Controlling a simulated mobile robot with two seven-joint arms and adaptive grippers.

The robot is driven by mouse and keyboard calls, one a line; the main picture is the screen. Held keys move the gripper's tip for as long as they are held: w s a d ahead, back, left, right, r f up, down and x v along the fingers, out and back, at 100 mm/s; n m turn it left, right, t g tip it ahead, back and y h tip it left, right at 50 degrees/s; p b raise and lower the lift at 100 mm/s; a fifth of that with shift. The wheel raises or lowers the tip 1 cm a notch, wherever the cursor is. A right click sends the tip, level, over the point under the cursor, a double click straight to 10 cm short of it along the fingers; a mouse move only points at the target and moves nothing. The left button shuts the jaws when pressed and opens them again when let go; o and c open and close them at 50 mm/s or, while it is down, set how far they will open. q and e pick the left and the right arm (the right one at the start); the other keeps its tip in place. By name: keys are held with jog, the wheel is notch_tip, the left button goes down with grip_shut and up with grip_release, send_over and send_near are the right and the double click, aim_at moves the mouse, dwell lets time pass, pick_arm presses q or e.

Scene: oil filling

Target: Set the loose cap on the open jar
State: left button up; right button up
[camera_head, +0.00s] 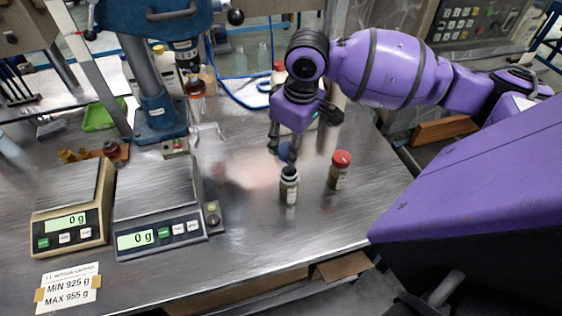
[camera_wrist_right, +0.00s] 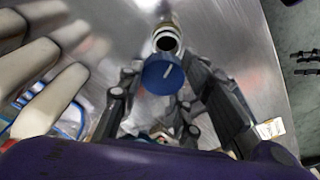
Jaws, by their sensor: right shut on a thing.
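My right gripper (camera_head: 283,151) is shut on the blue cap (camera_head: 284,152), just above the bench. The cap shows as a blue disc with a pale line between the fingers in the right wrist view (camera_wrist_right: 162,75). The open jar (camera_head: 289,187) stands upright on the bench, just below the gripper, with a dark open mouth and a pale label. In the right wrist view its mouth (camera_wrist_right: 166,41) shows just beyond the cap's edge. The cap is apart from the jar, slightly to its left in the head view. My left gripper is not in view.
A red-capped jar (camera_head: 339,170) stands close to the right of the open jar. Two scales (camera_head: 157,232) and (camera_head: 71,220) stand at the left, beside a blue press (camera_head: 160,100). Several bottles stand behind. The bench (camera_head: 260,235) is clear in front of the jars.

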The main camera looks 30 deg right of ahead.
jog(key=shift+s+n, duration=0.3)
jog(key=shift+s, duration=0.2)
jog(key=shift+s+f+b, duration=0.1)
jog(key=shift+f+b, duration=0.25)
jog(key=shift+f, duration=0.15)
jog(key=shift+f+b, duration=0.45)
jog(key=shift+f, duration=0.3)
jog(key=shift+f+b, duration=0.5)
jog(key=shift+f, duration=0.25)
jog(key=shift+w, duration=0.2)
jog(key=shift+f, duration=0.1)
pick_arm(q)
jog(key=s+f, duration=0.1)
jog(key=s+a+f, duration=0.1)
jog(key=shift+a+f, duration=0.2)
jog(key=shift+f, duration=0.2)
pick_arm(e)
jog(key=shift+f, duration=0.35)
